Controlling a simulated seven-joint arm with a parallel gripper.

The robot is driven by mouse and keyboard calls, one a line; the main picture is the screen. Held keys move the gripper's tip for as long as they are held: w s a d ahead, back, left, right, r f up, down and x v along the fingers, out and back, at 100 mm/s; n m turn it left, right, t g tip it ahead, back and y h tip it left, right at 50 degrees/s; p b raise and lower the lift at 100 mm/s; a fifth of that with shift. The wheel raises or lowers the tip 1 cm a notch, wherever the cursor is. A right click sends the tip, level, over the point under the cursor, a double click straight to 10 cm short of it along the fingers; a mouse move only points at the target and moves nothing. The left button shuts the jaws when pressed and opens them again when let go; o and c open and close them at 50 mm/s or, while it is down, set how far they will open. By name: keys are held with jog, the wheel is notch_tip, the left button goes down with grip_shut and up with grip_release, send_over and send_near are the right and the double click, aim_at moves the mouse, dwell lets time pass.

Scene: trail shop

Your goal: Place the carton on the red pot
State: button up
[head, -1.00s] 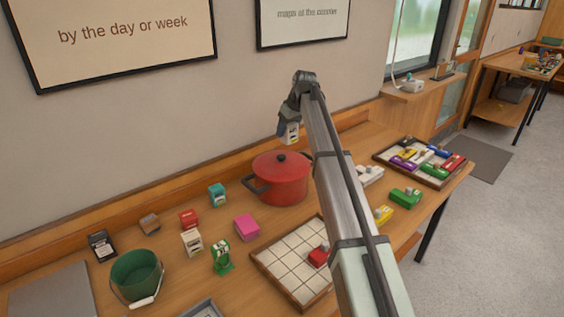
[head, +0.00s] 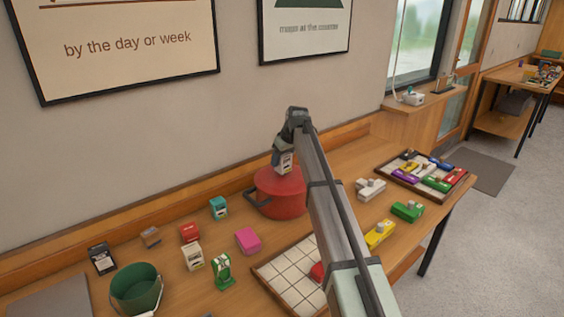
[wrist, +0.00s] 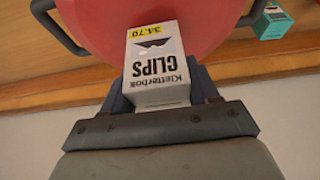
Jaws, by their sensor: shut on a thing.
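A white carton (head: 285,164) with black print and a yellow price strip is held by my gripper (head: 284,156). In the wrist view the carton (wrist: 157,62) reads "Kletterbok CLIPS" and sits between the two dark fingers of my gripper (wrist: 160,88). The red pot (head: 276,203) stands on the table near the wall. The carton is over its lid, and the lid's knob is hidden. I cannot tell whether the carton touches the lid. The red lid (wrist: 215,25) fills the upper middle of the wrist view. My arm covers the pot's right side in the head view.
Several small boxes stand left of the pot, including a teal one (head: 219,208), a pink one (head: 248,241) and another white one (head: 193,257). A green bucket (head: 135,290) is at the front left. A tiled tray (head: 285,275) lies in front; a filled tray (head: 462,176) is at right.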

jog(key=shift+f, duration=0.6)
jog(key=shift+f, duration=0.15)
jog(key=o, duration=1.1)
jog(key=v, duration=1.2)
